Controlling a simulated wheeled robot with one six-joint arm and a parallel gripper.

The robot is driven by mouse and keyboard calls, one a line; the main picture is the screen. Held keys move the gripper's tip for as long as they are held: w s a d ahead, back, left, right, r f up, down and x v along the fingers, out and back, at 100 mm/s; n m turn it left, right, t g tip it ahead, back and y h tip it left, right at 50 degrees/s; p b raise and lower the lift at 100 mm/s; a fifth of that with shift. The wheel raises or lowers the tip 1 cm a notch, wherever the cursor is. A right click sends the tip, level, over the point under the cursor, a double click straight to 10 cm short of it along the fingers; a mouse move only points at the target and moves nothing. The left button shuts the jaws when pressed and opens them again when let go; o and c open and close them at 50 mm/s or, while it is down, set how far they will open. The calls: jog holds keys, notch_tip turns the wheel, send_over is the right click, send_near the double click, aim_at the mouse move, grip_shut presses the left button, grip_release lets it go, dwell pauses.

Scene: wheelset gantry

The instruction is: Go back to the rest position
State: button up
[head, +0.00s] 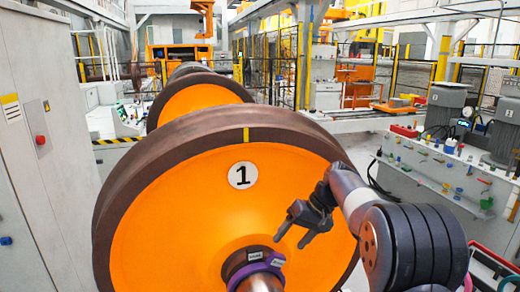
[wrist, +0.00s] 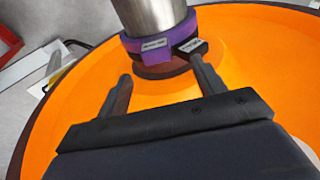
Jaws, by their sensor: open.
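My gripper (head: 292,236) is open and empty in front of the orange face of the wheel (head: 180,215) marked with a black 1 on a white disc. Its two fingers point down and left toward the axle hub. In the wrist view my gripper (wrist: 160,75) has its fingers spread wide. A purple collar (head: 262,266) with small labels sits around the metal axle; it also shows in the wrist view (wrist: 205,22), just beyond the fingertips. The right fingertip overlaps a dark labelled block on the collar in the picture; I cannot tell whether they touch.
A second orange wheel (head: 195,100) stands behind. A grey cabinet (head: 40,140) with a red button stands close on the left. On the right is a grey machine bench (head: 440,165) with motors and coloured fittings. Yellow-black fencing crosses the back.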

aim_at(278, 255)
jog(key=p+x, duration=0.2)
jog(key=x, duration=0.5)
jog(key=shift+s+a+f, duration=0.1)
jog(key=shift+a+f, duration=0.15)
jog(key=s+b, duration=0.1)
jog(key=s, duration=0.1)
jog(key=s+d+b, duration=0.1)
jog(key=s, duration=0.1)
jog(key=shift+s+d+f, duration=0.2)
jog(key=shift+s, duration=0.1)
jog(key=shift+s+d+r+b, duration=0.1)
jog(key=shift+s+d+b, duration=0.1)
jog(key=shift+s, duration=0.35)
jog(key=shift+s+d+b, duration=0.1)
jog(key=shift+s+b, duration=0.1)
jog(key=shift+s, duration=0.35)
jog(key=shift+r, duration=0.1)
